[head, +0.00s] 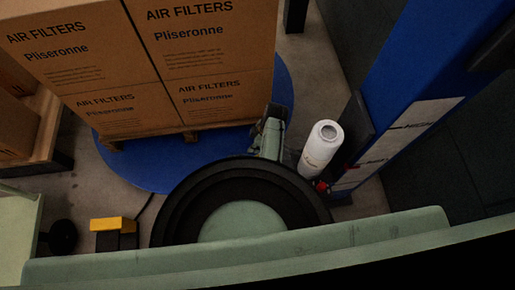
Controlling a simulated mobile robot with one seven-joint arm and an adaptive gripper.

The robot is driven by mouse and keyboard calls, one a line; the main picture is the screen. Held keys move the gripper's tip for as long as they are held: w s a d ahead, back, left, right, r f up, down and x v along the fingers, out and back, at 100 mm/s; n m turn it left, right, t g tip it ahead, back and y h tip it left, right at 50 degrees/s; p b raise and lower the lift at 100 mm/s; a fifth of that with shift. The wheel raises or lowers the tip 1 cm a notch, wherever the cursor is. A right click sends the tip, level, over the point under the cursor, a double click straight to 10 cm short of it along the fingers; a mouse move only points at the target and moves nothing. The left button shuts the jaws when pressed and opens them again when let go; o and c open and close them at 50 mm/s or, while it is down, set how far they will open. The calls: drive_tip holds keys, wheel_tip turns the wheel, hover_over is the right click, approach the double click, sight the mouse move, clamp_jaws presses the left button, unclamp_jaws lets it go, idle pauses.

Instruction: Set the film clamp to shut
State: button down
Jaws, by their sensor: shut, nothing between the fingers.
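I cannot make out the film clamp for certain. A small red part (322,186) shows below the white film roll (321,150), at the foot of the blue mast (412,75); I cannot tell whether it belongs to the clamp. A pale green link with dark parts, which looks like my arm's end with my gripper (257,130), reaches over the near right edge of the blue turntable (140,172). It is left of the film roll and apart from it. The gripper is small and dark here, shut, with nothing seen in it. My own black ring hides what lies below.
Stacked cartons marked AIR FILTERS (150,60) stand on a pallet (165,140) on the turntable, close beyond my gripper. More cartons stand on a pallet at the left. A yellow-topped black box (113,226) with a cable lies at the lower left. Bare floor shows at the upper right.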

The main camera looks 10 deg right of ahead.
drive_tip(key=d+v, duration=0.2)
drive_tip(key=v, duration=0.8)
drive_tip(key=shift+w, duration=0.2)
